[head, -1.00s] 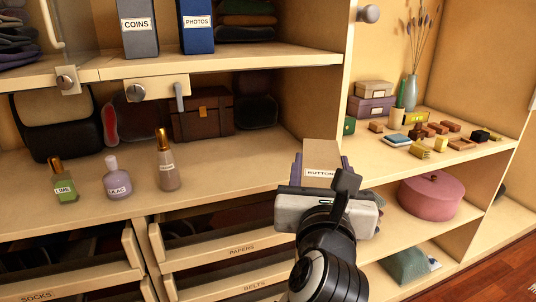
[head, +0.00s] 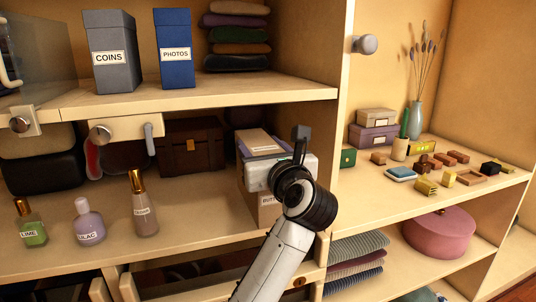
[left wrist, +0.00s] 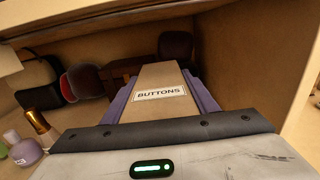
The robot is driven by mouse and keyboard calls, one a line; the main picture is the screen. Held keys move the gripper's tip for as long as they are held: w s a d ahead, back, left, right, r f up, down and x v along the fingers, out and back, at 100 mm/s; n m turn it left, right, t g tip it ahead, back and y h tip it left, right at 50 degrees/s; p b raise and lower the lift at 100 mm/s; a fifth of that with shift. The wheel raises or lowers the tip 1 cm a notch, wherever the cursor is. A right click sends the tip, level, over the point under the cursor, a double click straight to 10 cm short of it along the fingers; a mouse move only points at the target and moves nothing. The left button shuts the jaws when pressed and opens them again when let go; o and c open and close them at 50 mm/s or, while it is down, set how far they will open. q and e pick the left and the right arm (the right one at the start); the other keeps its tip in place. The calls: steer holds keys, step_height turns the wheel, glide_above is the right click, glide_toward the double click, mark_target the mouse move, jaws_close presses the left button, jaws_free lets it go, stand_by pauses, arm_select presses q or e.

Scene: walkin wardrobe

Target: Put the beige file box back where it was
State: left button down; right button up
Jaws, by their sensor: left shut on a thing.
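The beige file box (head: 268,208), labelled BUTTONS, is at the right end of the middle shelf compartment, near its front edge. My left gripper (head: 258,146) is shut on it from the front, and its white body hides the box's middle. In the left wrist view the box (left wrist: 162,78) sits between the two purple fingers of my left gripper (left wrist: 163,98), label facing the camera. I cannot tell whether its base touches the shelf. The grey COINS box (head: 108,72) and blue PHOTOS box (head: 175,70) stand upright on the shelf above. My right gripper is not in view.
Three bottles, green (head: 31,228), lilac (head: 89,224) and brownish (head: 144,210), stand at the left on the middle shelf (head: 200,220). A brown case (head: 190,146) stands behind. Small blocks and a vase (head: 415,118) fill the right shelf. Open drawers lie below.

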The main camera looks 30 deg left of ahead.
mark_target(249, 131)
arm_select(q)
steer(key=x, duration=0.3)
steer(key=p+x, duration=0.1)
steer(key=x, duration=0.4)
steer(key=shift+w+a+r, duration=0.25)
steer(key=shift+w+r, duration=0.05)
steer(key=shift+r, duration=0.1)
steer(key=shift+w+a+f+p, duration=0.1)
steer(key=shift+f+p, duration=0.35)
steer(key=shift+f, duration=1.5)
steer(key=c, duration=1.1)
jaws_free()
steer(key=shift+f, duration=0.4)
steer(key=o, duration=0.4)
steer(key=shift+r, duration=0.1)
steer(key=shift+r, duration=0.1)
